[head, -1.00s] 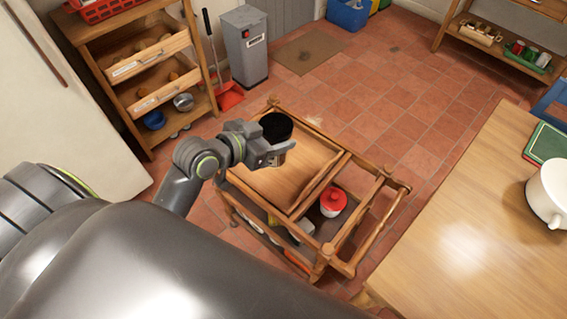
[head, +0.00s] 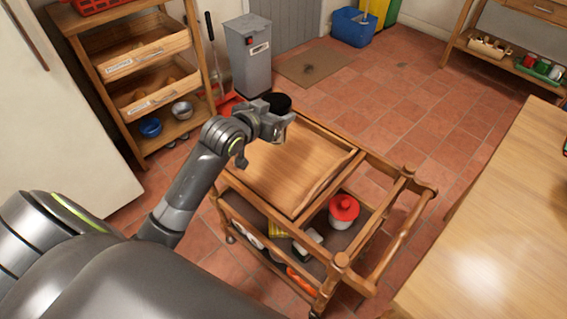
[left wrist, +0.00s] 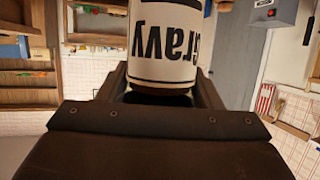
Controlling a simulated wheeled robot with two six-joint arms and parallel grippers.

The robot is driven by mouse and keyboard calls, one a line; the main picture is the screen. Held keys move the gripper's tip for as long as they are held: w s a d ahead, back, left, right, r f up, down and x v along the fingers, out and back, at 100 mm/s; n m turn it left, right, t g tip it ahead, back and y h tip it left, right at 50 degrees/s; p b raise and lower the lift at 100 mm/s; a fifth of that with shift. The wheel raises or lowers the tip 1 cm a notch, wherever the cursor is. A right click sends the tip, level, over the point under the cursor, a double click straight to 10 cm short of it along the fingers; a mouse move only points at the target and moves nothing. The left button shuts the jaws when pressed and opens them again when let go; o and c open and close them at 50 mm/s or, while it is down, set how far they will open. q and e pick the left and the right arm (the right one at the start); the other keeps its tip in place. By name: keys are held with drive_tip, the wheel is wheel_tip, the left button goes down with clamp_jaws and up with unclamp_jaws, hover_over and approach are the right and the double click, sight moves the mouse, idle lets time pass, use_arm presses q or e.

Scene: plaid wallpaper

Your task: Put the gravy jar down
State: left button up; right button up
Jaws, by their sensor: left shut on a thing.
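The gravy jar (left wrist: 163,42) has a white label reading "Gravy", which shows upside down in the left wrist view. In the head view only its dark top (head: 278,103) shows, behind my gripper. My left gripper (head: 284,128) is shut on the jar, over the far left part of the wooden trolley's top tray (head: 262,182). The gripper hides the jar's base, so I cannot tell whether it touches the tray. The visible tray surface is bare. My right gripper is not in view.
A red-lidded white pot (head: 342,210) and other items sit on the trolley's lower shelf. A wooden shelf unit (head: 146,90) and a grey bin (head: 248,58) stand behind. A wooden table (head: 500,230) is at the right.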

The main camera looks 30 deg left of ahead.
sight(276, 142)
use_arm(q)
drive_tip(key=shift+w+f, duration=0.1)
drive_tip(key=shift+f, duration=0.3)
wheel_tip(276, 142, down, 4)
drive_tip(key=shift+f+b, duration=0.1)
drive_tip(key=shift+b, duration=0.5)
drive_tip(key=shift+f+b, duration=0.55)
drive_tip(key=shift+f, duration=1.9)
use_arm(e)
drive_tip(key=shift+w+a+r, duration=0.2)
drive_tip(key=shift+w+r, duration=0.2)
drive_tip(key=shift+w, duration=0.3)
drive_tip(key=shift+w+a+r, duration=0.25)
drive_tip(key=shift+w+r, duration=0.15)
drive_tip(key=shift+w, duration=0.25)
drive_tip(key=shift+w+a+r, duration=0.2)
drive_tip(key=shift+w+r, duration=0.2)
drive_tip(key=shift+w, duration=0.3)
use_arm(q)
drive_tip(key=shift+f, duration=0.15)
drive_tip(key=o, duration=1.3)
drive_tip(key=shift+c, duration=0.2)
